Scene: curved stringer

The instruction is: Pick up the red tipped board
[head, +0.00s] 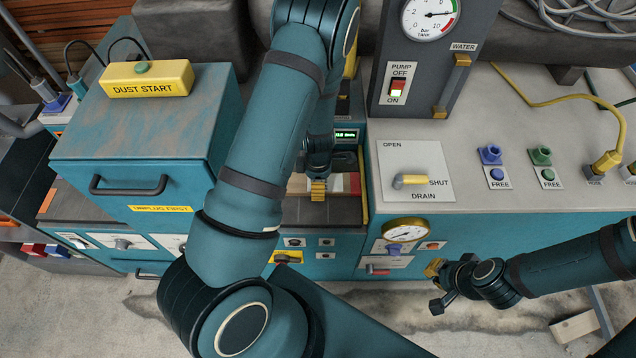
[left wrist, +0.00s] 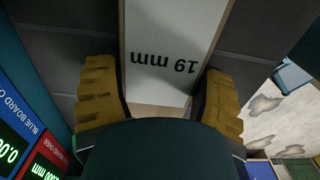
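A pale board with a red end (head: 354,183) lies in the recess of the teal machine in the head view. My left gripper (head: 318,190) points down over it and hides its middle. In the left wrist view a pale board marked "19 mm" (left wrist: 165,60) runs between the yellow fingers of my left gripper (left wrist: 160,100). The fingers stand wide apart on either side of it, and a dark gap shows at the right finger. No red end shows in that view. My right gripper (head: 436,285) hangs in front of the machine, away from the board; its finger opening is unclear.
The recess sits between the "DUST START" cabinet (head: 150,130) and the bench with the drain lever (head: 411,181). A pump panel (head: 400,85) rises behind. A gauge (head: 405,230) sticks out at the front. Lit readouts (left wrist: 20,130) show beside the left gripper.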

